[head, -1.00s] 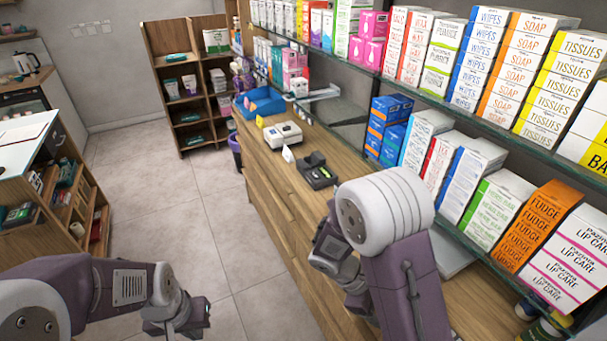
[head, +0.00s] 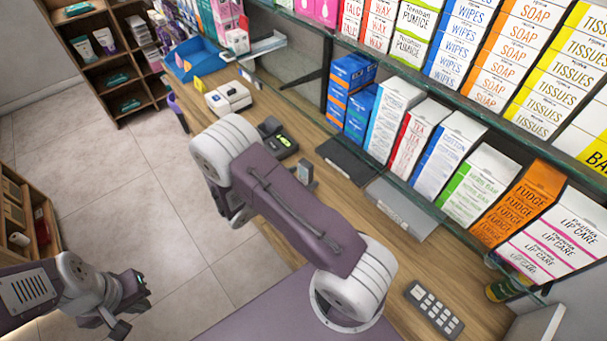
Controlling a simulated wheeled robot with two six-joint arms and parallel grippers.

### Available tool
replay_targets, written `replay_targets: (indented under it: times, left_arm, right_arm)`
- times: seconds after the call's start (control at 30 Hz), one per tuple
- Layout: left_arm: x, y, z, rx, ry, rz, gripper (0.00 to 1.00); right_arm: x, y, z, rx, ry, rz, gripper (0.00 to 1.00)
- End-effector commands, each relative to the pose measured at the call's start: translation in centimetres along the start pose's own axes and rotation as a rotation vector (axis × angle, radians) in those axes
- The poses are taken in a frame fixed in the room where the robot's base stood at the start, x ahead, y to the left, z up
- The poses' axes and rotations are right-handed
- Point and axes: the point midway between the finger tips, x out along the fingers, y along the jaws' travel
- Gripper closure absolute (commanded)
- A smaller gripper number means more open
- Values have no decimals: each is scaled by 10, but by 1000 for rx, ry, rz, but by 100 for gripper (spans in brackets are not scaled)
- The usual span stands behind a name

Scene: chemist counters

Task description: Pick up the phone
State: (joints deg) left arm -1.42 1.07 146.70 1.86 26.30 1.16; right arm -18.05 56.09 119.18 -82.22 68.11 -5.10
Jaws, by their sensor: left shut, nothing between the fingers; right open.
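I cannot tell for sure which thing is the phone. A dark handheld-like device with a small green-lit patch (head: 283,141) lies on the wooden counter behind my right arm. A small grey upright piece (head: 305,172) shows just past that arm; I cannot tell whether it is an object or part of my gripper. A dark keypad with pale buttons (head: 434,309) lies at the counter's near end. My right arm reaches over the counter edge; its fingers are hidden behind the arm. My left gripper (head: 136,302) is shut and empty over the floor, far from the counter.
A white machine (head: 228,98) and a blue tray (head: 192,60) stand further along the counter. A dark flat pad (head: 345,160) and a grey flat panel (head: 400,208) lie under the glass shelf (head: 450,95) of boxes.

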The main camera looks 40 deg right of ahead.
Motion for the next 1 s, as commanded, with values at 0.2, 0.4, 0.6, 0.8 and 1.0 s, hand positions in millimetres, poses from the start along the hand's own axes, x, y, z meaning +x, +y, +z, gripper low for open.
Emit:
replay_targets:
  times: [0.2,0.4,0.6,0.8,1.0]
  left_arm:
    - [-5,0,-1,0,0,0,100]
    - [-18,0,-2,0,0,0,100]
    - [-19,0,-2,0,0,0,100]
    - [-18,0,-2,0,0,0,100]
    - [-19,0,-2,0,0,0,100]
  right_arm:
    - [12,0,1,0,1,-2,31]
    - [47,2,3,0,0,-6,31]
    - [60,3,0,1,1,0,31]
    - [60,3,0,1,1,0,50]
    - [60,3,1,1,0,0,100]
